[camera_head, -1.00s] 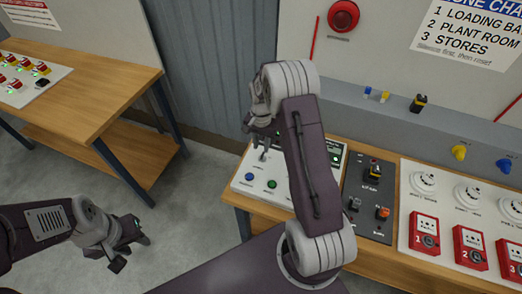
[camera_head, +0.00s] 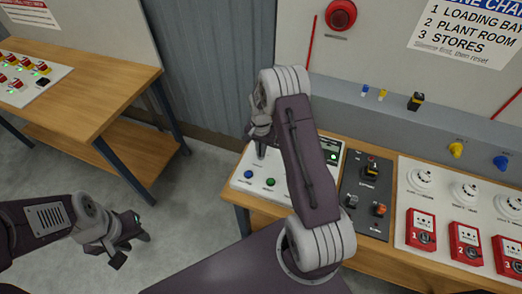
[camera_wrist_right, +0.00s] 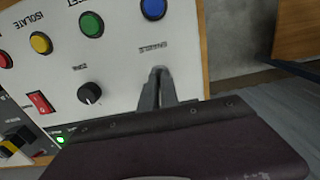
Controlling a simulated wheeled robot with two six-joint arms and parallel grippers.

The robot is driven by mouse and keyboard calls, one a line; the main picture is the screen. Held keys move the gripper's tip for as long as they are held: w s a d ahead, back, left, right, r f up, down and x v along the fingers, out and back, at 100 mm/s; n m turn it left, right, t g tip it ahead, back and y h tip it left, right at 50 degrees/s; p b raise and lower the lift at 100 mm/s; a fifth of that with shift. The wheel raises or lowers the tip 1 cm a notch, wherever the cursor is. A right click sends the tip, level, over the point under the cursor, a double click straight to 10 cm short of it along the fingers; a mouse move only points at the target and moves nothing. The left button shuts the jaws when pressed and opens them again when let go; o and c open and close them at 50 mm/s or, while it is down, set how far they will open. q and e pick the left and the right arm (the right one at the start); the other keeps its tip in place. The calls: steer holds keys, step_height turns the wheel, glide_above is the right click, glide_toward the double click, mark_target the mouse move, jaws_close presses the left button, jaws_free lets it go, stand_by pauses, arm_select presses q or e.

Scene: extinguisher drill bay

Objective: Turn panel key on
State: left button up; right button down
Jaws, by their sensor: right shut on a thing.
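The white control panel (camera_head: 259,177) stands on the wooden bench, and its face fills the left of the right wrist view (camera_wrist_right: 122,62). My right gripper (camera_head: 261,150) is down at the panel, behind its blue and green buttons. In the right wrist view its fingertips (camera_wrist_right: 160,74) are together at the spot labelled ENABLE. The panel key is hidden between the fingers, so its turn angle cannot be seen. My left gripper (camera_head: 129,248) is open and empty over the floor at the lower left.
A black knob (camera_wrist_right: 89,93), a red rocker switch (camera_wrist_right: 41,103) and a blue button (camera_wrist_right: 153,8) are close to the right fingers. A dark switch box (camera_head: 352,190) and red call points (camera_head: 420,230) stand to the right. Another bench (camera_head: 95,75) is at the left.

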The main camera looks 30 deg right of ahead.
steer(key=shift+m, duration=0.3)
steer(key=m+b, duration=0.1)
steer(key=m, duration=0.4)
steer(key=shift+m, duration=0.4)
steer(key=m, duration=0.5)
steer(key=shift+w+r, duration=0.1)
steer(key=shift+r, duration=0.05)
steer(key=shift+d+m, duration=0.1)
steer(key=shift+m, duration=0.3)
steer(key=c, duration=1.6)
jaws_free()
steer(key=shift+c, duration=0.2)
steer(key=shift+o, duration=0.2)
step_height(320, 180, up, 9)
steer(key=b, duration=0.2)
